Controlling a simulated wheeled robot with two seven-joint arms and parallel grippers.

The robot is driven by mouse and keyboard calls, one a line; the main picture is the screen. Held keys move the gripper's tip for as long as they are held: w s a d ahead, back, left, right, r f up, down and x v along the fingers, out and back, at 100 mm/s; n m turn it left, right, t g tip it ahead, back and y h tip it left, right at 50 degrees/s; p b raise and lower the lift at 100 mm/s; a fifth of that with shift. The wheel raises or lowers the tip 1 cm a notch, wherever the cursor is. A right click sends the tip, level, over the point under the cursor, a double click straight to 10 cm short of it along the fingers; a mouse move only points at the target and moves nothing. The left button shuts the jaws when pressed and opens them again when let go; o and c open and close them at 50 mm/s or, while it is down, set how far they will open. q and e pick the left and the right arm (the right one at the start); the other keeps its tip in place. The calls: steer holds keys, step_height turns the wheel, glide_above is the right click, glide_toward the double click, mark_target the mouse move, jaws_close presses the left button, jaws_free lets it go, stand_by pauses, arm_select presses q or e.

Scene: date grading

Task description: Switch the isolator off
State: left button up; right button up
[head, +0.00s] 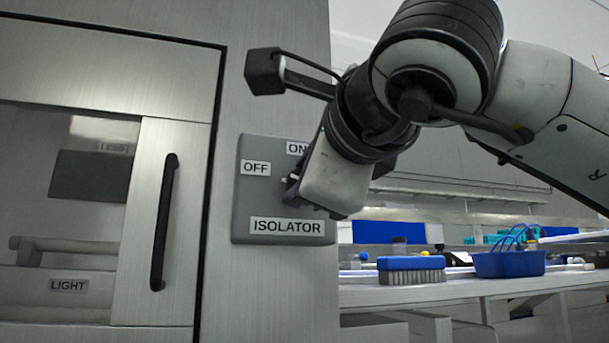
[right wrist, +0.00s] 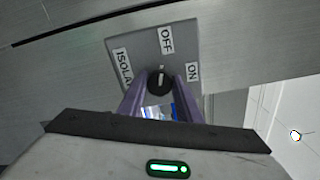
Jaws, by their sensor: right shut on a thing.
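The isolator (head: 243,207) is a grey box on the steel cabinet, labelled ISOLATOR, OFF on its left and ON at the top. It also shows in the right wrist view (right wrist: 143,52). Its round black knob (right wrist: 159,84) has a white mark that points toward the OFF label in the right wrist view. My right gripper (right wrist: 158,102) is shut on the knob, with a purple finger on each side. In the head view my right gripper (head: 296,187) covers most of the knob and part of the ON label. My left gripper is not in view.
Left of the isolator is a cabinet door with a black vertical handle (head: 164,222) and a LIGHT label (head: 68,286). At right a bench holds a blue brush (head: 411,270) and a blue tub (head: 509,264). Clear steel panel lies below the isolator.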

stand_by(0.4)
steer(key=o, duration=1)
steer(key=shift+o, duration=0.2)
steer(key=shift+s, duration=0.1)
steer(key=v, duration=1)
steer(key=shift+s, duration=0.1)
